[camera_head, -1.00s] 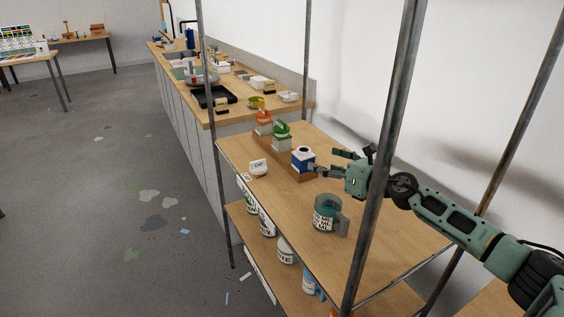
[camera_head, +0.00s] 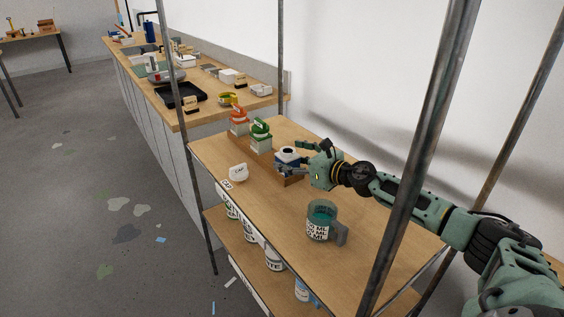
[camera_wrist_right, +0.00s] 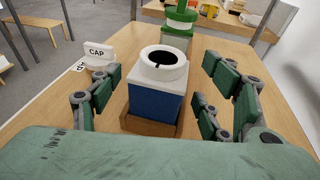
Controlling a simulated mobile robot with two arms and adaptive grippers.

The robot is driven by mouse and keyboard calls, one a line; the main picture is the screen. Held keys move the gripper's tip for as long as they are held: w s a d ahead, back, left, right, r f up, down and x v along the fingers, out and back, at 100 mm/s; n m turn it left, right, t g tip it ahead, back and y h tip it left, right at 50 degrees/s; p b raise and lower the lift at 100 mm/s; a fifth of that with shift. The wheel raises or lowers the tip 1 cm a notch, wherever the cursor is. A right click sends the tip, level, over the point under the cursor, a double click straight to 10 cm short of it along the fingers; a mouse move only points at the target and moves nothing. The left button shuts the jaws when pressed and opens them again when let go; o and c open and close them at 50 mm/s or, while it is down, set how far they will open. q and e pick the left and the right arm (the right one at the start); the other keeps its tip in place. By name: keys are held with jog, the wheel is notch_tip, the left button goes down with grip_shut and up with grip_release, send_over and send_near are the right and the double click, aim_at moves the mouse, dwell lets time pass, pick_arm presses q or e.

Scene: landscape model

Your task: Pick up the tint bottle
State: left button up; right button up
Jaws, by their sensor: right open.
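The tint bottle, a blue square bottle (camera_head: 288,160) with a white collar and an open dark mouth, stands upright in a wooden rack on the top shelf. In the right wrist view the blue bottle (camera_wrist_right: 156,102) is between the two fingers. My right gripper (camera_head: 299,158) is open around it; the fingers show on both sides with gaps to the bottle. It is not gripped. A white block marked CAP (camera_head: 238,173) lies on the shelf left of the rack. My left gripper is not in view.
A bottle with a green top (camera_head: 260,138) and one with an orange top (camera_head: 238,122) stand in line behind. A labelled mug (camera_head: 319,222) stands in front on the shelf (camera_head: 270,215). Metal posts (camera_head: 415,170) frame the shelf. Paint cans stand on the lower shelf.

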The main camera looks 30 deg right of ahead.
jog(key=shift+w+f, duration=0.1)
jog(key=shift+s+r, duration=0.4)
jog(key=shift+s, duration=0.15)
jog(key=c, duration=0.6)
jog(key=shift+w, duration=0.1)
jog(key=shift+c, duration=1.6)
jog(key=shift+r, duration=0.65)
notch_tip(320, 180, up, 16)
jog(key=p, duration=0.8)
jog(key=shift+r, duration=0.25)
jog(key=shift+c, duration=1.3)
pick_arm(q)
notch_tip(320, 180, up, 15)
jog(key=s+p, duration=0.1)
jog(key=p, duration=0.6)
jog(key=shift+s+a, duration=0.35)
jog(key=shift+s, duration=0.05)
pick_arm(e)
notch_tip(320, 180, up, 6)
jog(key=shift+r, duration=0.15)
